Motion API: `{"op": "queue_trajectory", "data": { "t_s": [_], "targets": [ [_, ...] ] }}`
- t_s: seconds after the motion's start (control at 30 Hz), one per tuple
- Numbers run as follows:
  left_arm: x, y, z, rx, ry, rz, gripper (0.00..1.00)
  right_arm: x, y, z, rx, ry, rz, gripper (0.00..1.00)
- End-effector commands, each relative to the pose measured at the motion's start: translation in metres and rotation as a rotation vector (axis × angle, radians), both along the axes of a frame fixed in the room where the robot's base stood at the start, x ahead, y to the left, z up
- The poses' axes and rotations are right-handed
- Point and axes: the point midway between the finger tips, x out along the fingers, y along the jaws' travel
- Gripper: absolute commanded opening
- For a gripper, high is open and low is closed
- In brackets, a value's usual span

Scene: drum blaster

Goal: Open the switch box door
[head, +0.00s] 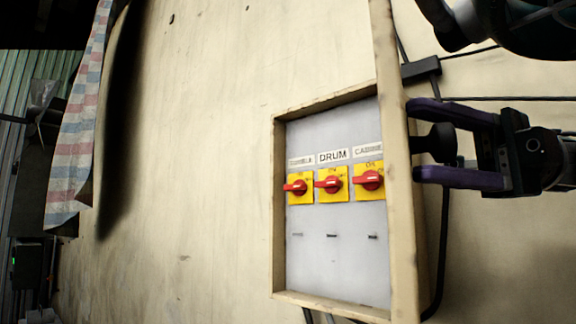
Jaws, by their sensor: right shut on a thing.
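The switch box (279,200) is set on the pale wall, and its inside shows. Its door (398,200) stands open at the right side, seen nearly edge-on and swung out from the wall. A black knob (436,143) sticks out from the door's outer face. My right gripper (420,141) has its purple fingers above and below this knob and is shut on it. Inside the box are three red rotary switches on yellow plates, including the middle switch (332,184) under a DRUM label (333,155). My left gripper is not in view.
A black cable box (421,69) with cables is on the wall right of the door. A striped cloth (78,120) hangs at the left. The wall left of the box is bare and clear.

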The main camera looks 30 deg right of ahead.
Motion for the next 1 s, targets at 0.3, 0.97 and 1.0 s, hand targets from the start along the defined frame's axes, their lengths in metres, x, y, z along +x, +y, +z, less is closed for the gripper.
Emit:
{"op": "queue_trajectory", "data": {
  "t_s": [0.3,0.97,1.0],
  "targets": [
    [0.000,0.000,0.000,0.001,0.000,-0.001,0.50,-0.004,0.002,0.000,-0.002,-0.001,0.019,0.00],
    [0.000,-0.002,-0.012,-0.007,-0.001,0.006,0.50,-0.002,-0.016,-0.002,0.003,-0.006,0.005,0.68],
    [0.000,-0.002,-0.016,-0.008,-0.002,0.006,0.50,-0.002,-0.023,-0.004,0.003,-0.005,0.005,0.68]
  ]
}}
